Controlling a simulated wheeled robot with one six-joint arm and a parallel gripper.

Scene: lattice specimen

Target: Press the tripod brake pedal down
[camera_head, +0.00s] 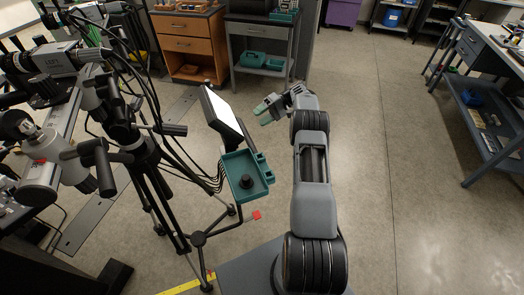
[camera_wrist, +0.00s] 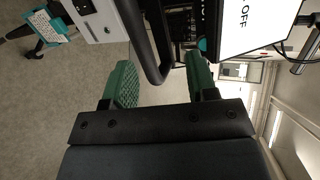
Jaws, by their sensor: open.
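A black tripod (camera_head: 148,165) stands at the left with a camera on top. A small red pedal-like piece (camera_head: 256,215) sits low beside its base, below the teal tray; I take it for the brake pedal. My gripper (camera_head: 266,112) is open and empty, with green fingers. It is well above and beyond the red piece in the head view, to the right of a tilted screen. In the wrist view my gripper (camera_wrist: 160,80) has its fingers apart, with a dark curved bar beyond them. I cannot make out the red piece there.
A teal tray (camera_head: 232,190) with a black knob and a tilted screen (camera_head: 222,112) stand between the tripod and my arm. Cables hang around the tripod. A white panel reading OFF (camera_wrist: 245,22) is close in the wrist view.

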